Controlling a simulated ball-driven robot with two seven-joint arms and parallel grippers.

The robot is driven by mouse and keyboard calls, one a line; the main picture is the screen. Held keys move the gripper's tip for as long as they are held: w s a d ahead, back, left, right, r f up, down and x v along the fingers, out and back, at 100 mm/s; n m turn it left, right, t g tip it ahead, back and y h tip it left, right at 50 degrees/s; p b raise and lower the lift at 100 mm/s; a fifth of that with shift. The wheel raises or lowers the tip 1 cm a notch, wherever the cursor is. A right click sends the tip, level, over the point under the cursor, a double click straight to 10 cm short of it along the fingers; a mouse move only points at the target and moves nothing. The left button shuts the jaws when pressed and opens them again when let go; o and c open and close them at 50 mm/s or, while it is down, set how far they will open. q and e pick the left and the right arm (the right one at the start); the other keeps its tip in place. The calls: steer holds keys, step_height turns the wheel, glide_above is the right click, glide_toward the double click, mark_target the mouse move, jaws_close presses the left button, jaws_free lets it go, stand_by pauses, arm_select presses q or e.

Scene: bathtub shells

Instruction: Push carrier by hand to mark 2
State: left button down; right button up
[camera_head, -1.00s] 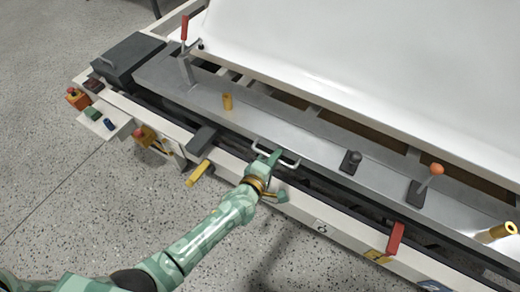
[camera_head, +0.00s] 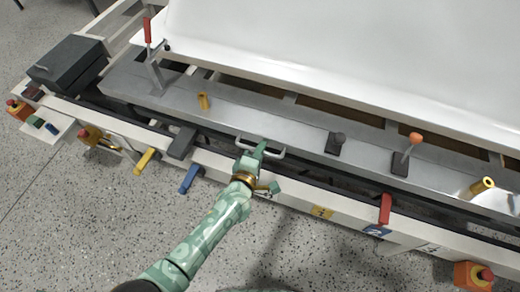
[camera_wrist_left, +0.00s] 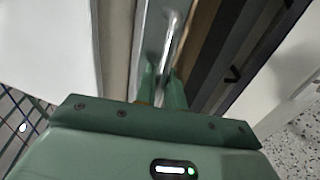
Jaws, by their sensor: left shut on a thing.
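The carrier (camera_head: 300,134) is a long grey metal bed on rails with a large white tub shell (camera_head: 380,50) above it. My left gripper (camera_head: 258,150) is shut on the carrier's pale bar handle (camera_head: 275,153) at its front edge. The handle also shows between the fingers in the left wrist view (camera_wrist_left: 171,45). A red pointer (camera_head: 385,207) hangs from the carrier's front, over a blue plate (camera_head: 377,231) with a pale figure that looks like a 2. The pointer's lower end is at this plate's upper edge. My right gripper is not in view.
A yellow plate (camera_head: 321,212) lies left of the blue one on the white front rail. A yellow lever (camera_head: 146,160) and a blue lever (camera_head: 190,179) stick out at left. An orange box with a red button (camera_head: 473,275) stands at lower right. The speckled floor in front is clear.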

arm_select(q)
steer(key=shift+w+a, duration=0.15)
steer(key=shift+a, duration=0.25)
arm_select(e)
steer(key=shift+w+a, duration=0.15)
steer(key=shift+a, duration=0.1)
arm_select(q)
steer(key=c, duration=1.9)
jaws_free()
